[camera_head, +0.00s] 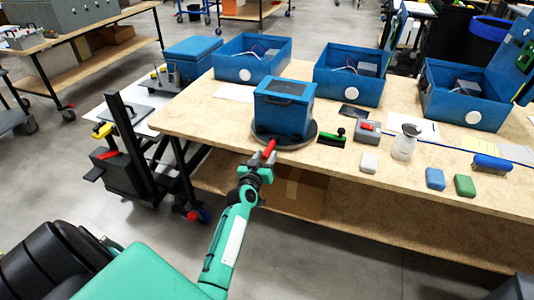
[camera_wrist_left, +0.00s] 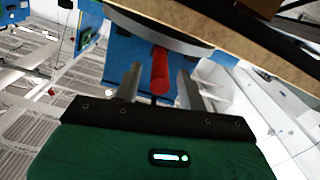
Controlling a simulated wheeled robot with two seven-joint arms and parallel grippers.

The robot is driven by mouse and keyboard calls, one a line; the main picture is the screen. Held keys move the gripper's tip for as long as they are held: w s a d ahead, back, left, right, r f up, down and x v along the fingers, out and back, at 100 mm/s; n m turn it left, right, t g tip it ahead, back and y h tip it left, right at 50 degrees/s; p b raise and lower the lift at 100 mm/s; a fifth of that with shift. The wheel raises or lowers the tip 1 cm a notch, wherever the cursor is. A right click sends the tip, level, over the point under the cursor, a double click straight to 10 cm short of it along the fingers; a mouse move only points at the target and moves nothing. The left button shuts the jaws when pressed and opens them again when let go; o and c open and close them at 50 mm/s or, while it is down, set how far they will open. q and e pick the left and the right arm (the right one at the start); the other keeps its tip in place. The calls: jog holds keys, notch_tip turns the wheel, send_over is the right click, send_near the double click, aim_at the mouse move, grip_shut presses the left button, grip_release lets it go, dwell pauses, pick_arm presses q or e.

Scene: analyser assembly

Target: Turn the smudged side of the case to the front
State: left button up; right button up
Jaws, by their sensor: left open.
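The blue case (camera_head: 284,107) with a dark panel on top stands upright on a dark round turntable (camera_head: 265,137) near the table's front edge. No smudge can be made out on the sides that show. A red handle (camera_head: 269,149) sticks out from the turntable's front over the edge. My left gripper (camera_head: 263,163) is at this handle, open. In the left wrist view, the red handle (camera_wrist_left: 160,70) lies between the two spread fingers (camera_wrist_left: 160,86), with a gap on each side. The turntable's pale rim (camera_wrist_left: 165,35) shows beyond it. My right gripper is not in view.
A green-headed brush (camera_head: 332,138), a grey box with a red button (camera_head: 367,131), a spray bottle (camera_head: 405,142) and several small blocks lie right of the turntable. Blue open bins (camera_head: 251,61) line the back. A black cart (camera_head: 125,165) stands left of the table.

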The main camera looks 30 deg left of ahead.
pick_arm(q)
jog(key=shift+x, duration=0.8)
jog(key=shift+w, duration=0.25)
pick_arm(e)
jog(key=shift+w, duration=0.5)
